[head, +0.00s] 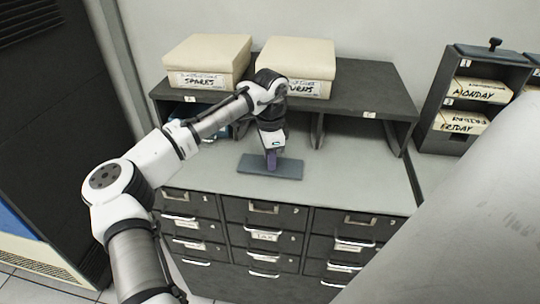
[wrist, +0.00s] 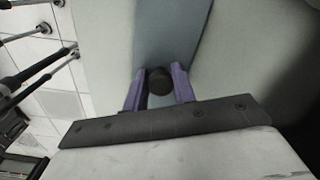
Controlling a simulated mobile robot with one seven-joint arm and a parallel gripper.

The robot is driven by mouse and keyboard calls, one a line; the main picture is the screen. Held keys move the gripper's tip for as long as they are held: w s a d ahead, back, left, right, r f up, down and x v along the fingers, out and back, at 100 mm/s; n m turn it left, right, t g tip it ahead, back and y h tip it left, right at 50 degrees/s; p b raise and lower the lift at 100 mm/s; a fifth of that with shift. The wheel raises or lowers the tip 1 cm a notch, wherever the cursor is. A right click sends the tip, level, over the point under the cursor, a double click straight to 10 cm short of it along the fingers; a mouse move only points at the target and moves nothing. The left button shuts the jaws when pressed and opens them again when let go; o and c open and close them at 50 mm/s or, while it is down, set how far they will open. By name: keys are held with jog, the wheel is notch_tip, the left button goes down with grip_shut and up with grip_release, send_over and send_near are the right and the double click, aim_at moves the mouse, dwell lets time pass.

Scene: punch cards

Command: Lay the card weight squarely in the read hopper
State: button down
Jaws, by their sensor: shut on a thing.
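The card weight (head: 285,168) is a flat blue-grey slab with a dark round knob (wrist: 159,80). It lies level at the grey counter top in the head view; I cannot tell whether it touches the counter. The slab also shows in the wrist view (wrist: 165,30), running away from my fingers. My gripper (head: 271,160) points down over the slab's middle, its purple fingers shut on the knob from both sides, as the wrist view shows (wrist: 159,92). I cannot make out a read hopper in either view.
Drawers fill the cabinet front (head: 263,235) below the counter (head: 350,185). A dark shelf (head: 365,98) behind carries two cream boxes (head: 208,58) (head: 295,62). At right, a dark rack (head: 490,65) holds card decks labelled Monday and Friday, with a knobbed plate (head: 490,50) on top.

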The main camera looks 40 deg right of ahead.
jog(key=c, duration=1.1)
grip_release()
jog(key=shift+c, duration=0.2)
notch_tip(320, 180, up, 12)
jog(key=b, duration=0.2)
jog(key=shift+r, duration=0.1)
